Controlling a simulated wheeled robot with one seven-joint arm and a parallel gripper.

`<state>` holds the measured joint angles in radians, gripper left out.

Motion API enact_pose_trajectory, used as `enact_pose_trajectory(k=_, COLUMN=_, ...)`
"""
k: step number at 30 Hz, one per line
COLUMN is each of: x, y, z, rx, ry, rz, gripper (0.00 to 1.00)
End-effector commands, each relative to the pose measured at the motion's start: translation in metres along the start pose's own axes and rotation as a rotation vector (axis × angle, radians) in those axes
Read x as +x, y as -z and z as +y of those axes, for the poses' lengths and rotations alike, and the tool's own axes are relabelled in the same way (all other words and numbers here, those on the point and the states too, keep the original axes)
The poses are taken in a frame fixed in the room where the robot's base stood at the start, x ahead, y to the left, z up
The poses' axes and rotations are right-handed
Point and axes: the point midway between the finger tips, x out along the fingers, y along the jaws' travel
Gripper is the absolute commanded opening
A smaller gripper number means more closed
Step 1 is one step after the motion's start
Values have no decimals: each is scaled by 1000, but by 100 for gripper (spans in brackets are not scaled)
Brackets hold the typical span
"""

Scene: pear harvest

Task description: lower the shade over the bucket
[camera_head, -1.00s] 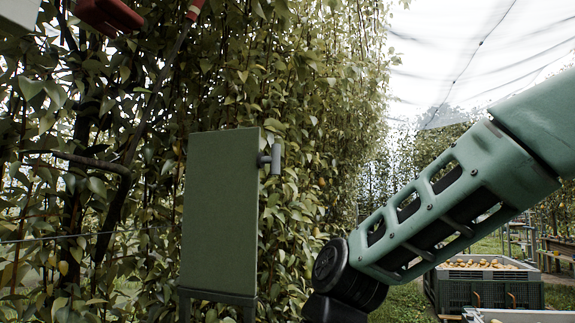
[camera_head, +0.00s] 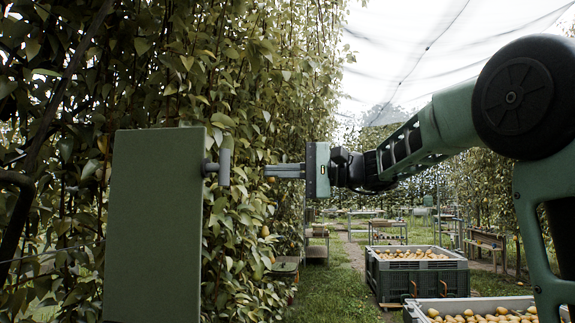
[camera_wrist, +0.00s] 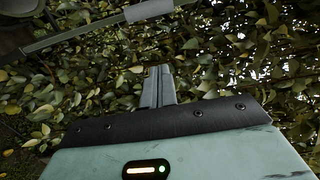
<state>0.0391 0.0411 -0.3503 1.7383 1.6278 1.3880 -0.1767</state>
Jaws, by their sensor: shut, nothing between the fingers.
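An upright flat green panel (camera_head: 155,225), which looks like the shade, stands at the left in the head view, in front of the leaves. A grey handle (camera_head: 224,168) sticks out from its right edge near the top. My gripper (camera_head: 268,171) is shut and empty, pointing left at about the handle's height, a short gap to its right. In the wrist view my shut fingers (camera_wrist: 158,85) point at the foliage; a grey cylinder (camera_wrist: 149,10), likely the handle, shows beyond them at the top. No bucket can be made out in either view.
A dense leafy pear hedge (camera_head: 260,90) runs behind the panel and close to my gripper. A green crate of pears (camera_head: 418,274) stands on the grass at right, with another pear-filled crate (camera_head: 420,312) nearer. The grass lane (camera_head: 335,290) between is open.

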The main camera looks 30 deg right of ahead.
Motion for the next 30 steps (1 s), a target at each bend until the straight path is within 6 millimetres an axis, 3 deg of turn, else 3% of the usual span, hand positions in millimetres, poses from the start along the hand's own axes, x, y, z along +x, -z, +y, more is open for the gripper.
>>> enact_pose_trajectory(k=8, x=58, y=-1, z=-4, rx=4, ry=-3, rz=-3, gripper=0)
enact_pose_trajectory(k=12, x=60, y=-24, z=-4, rx=2, ry=-2, rz=-2, gripper=0)
enact_pose_trajectory(k=16, x=63, y=-34, z=-2, rx=2, ry=-1, rz=0, gripper=0)
enact_pose_trajectory(k=30, x=64, y=-39, z=1, rx=0, ry=-2, rz=0, gripper=0)
